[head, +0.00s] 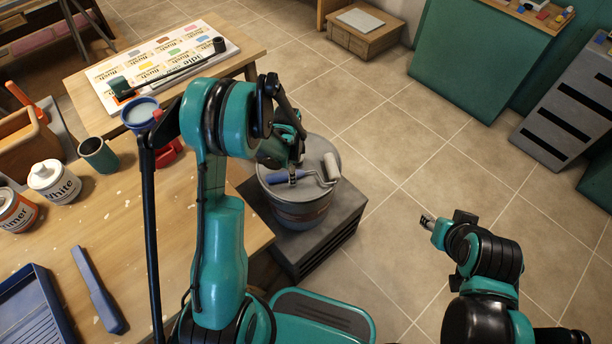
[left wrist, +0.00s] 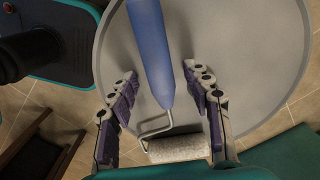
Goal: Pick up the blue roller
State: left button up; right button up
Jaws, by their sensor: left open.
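The blue roller has a blue handle (left wrist: 151,45), a bent wire frame and a pale grey fuzzy sleeve (left wrist: 180,148). It lies on the round grey lid (left wrist: 250,60) of a drum; in the head view its sleeve (head: 331,167) points to the right side of the lid. My left gripper (head: 293,178) is over the lid at the roller's handle. In the left wrist view its two fingers (left wrist: 165,105) are spread on either side of the roller, with the handle's end and wire between them. My right gripper (head: 428,222) is out over the floor, away from the drum; its jaws are too small to judge.
The drum (head: 305,212) stands on a dark grey box (head: 325,248). Tiled floor (head: 400,130) is open to the right.

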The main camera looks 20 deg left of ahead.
pick_arm(q)
jog(key=shift+f, duration=0.4)
jog(key=shift+r, duration=0.1)
grip_shut()
